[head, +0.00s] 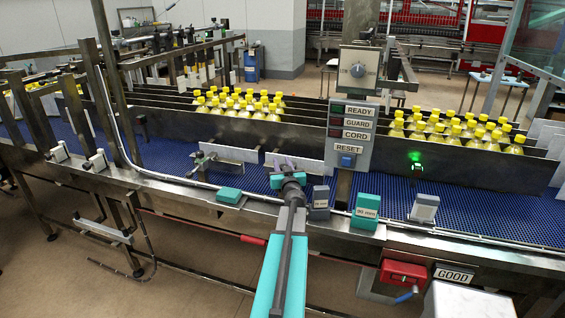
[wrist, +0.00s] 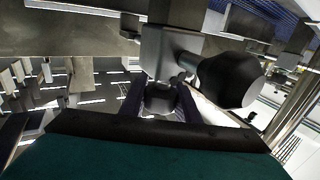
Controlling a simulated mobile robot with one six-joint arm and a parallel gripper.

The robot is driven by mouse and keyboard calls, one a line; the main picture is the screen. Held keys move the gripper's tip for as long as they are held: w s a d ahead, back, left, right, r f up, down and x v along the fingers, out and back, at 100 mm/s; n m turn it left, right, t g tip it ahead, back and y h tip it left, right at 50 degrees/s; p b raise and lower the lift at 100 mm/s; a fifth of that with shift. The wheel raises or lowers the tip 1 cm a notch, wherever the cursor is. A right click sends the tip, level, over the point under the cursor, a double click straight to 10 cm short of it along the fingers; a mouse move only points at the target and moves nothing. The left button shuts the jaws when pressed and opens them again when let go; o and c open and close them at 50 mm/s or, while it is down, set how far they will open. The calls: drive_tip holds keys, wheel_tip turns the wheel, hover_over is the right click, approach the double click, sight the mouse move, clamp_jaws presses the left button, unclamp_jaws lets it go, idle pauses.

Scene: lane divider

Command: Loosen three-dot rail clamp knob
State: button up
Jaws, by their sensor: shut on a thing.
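My gripper (head: 288,170) reaches over the near edge of the conveyor in the head view. In the wrist view its two dark fingers (wrist: 159,108) stand on either side of a small dark knob (wrist: 160,98), and they are shut on it. The knob sits below a grey metal clamp block (wrist: 165,50). A larger black faceted knob (wrist: 230,82) sticks out to the right of the block, outside the fingers. No dots can be made out on either knob, so I cannot tell which is the three-dot one. In the head view my gripper hides the held knob.
A grey block (head: 319,202) and a teal "90 mm" block (head: 366,210) stand close right of my gripper. A teal block (head: 229,196) lies to the left. A control panel (head: 350,133) rises behind. Yellow-capped bottles (head: 240,102) stand between the lane rails (head: 215,130).

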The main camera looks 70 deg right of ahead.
idle(0.6)
drive_tip(key=o, duration=1.1)
drive_tip(key=shift+c, duration=0.2)
drive_tip(key=shift+a, duration=0.15)
drive_tip(key=b+v, duration=0.1)
drive_tip(key=v, duration=0.6)
drive_tip(key=shift+s+a, duration=0.1)
drive_tip(key=shift+s, duration=0.05)
